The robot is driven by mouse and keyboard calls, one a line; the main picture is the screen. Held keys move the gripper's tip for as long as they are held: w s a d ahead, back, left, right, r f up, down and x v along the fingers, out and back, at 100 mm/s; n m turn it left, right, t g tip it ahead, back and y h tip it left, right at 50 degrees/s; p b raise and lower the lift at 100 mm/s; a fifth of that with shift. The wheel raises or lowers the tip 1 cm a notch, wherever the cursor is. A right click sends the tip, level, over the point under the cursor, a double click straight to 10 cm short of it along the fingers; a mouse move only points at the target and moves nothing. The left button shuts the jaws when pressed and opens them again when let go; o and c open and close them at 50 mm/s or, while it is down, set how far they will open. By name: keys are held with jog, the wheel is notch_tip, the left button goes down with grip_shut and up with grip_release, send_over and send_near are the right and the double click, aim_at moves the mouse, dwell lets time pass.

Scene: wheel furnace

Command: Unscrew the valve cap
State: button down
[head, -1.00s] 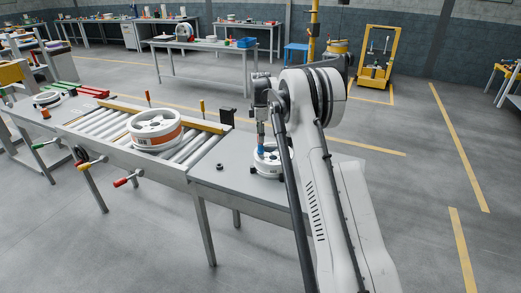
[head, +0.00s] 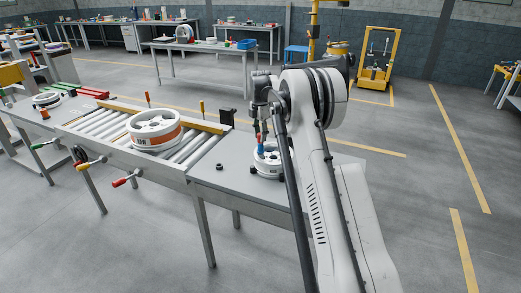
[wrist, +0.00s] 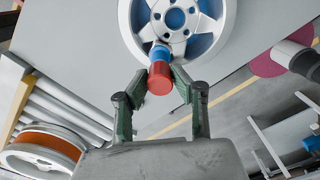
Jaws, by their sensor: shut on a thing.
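A white wheel (head: 267,162) lies flat on the grey table, under my gripper (head: 261,138). In the wrist view the wheel (wrist: 175,22) fills the top middle, with a round hub, holes and spokes. A red cylinder (wrist: 159,79) with a blue part (wrist: 160,52) at its far end is between my green gripper fingers (wrist: 161,76), which are shut on it. The blue end overlaps the wheel near its lower rim. I cannot tell whether the blue part is the valve cap or touches the valve. The valve stem is hidden.
A roller conveyor (head: 112,121) stands left of the table, with an orange-banded wheel (head: 155,130) on it. A small dark piece (head: 219,167) lies on the table. Open floor (head: 415,190) is to the right.

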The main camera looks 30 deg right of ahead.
aim_at(260, 134)
jog(key=shift+r, duration=0.5)
dwell(0.5)
jog(key=n, duration=0.3)
jog(key=shift+b, duration=0.3)
jog(key=shift+r+p, duration=0.35)
jog(key=shift+r, duration=0.6)
dwell(0.9)
jog(key=shift+r+p, duration=0.8)
jog(key=shift+r, duration=1.25)
